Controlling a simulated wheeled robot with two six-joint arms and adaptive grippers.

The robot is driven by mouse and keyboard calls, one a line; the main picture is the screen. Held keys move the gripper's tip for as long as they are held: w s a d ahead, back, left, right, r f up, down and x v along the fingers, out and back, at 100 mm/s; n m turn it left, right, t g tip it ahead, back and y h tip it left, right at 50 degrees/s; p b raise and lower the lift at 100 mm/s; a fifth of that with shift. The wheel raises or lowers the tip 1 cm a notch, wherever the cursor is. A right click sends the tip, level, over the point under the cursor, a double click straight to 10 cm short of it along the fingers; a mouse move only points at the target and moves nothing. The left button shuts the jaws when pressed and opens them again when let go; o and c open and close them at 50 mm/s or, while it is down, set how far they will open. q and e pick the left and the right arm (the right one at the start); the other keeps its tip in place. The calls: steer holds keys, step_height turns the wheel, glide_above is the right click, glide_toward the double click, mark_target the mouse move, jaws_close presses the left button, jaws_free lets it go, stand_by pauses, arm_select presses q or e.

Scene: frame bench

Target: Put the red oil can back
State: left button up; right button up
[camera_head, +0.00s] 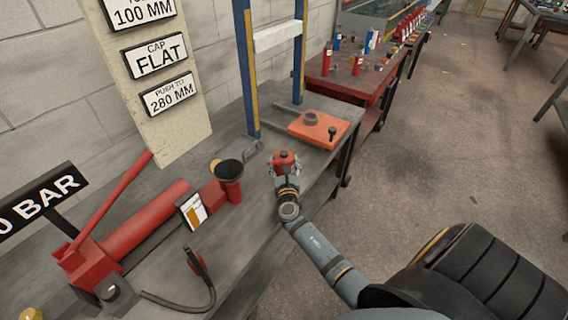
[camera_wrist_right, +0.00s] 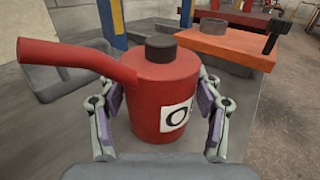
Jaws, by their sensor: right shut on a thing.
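The red oil can (camera_head: 284,160) is upright at the bench's right edge, with a dark cap on top. In the right wrist view the can (camera_wrist_right: 165,95) has a long red spout pointing left and a white label with a black ring. My right gripper (camera_head: 286,180) is shut on the can, one finger on each side of its body; the fingers also show in the right wrist view (camera_wrist_right: 163,115). I cannot tell whether the can's base touches the bench. My left gripper is not in view.
An orange block (camera_head: 320,129) with a ring and a dark knob lies beyond the can. A red cylinder with a black top (camera_head: 230,180), a red hand pump (camera_head: 130,230) and a hose (camera_head: 205,290) occupy the left of the bench (camera_head: 250,240). A blue frame (camera_head: 245,70) stands behind.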

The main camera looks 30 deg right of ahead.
steer(key=shift+f, duration=0.2)
steer(key=o, duration=1.6)
steer(key=shift+r, duration=0.1)
steer(key=shift+s+a+r, duration=0.1)
steer(key=shift+r, duration=0.05)
steer(key=b+v, duration=0.1)
steer(key=v, duration=1.1)
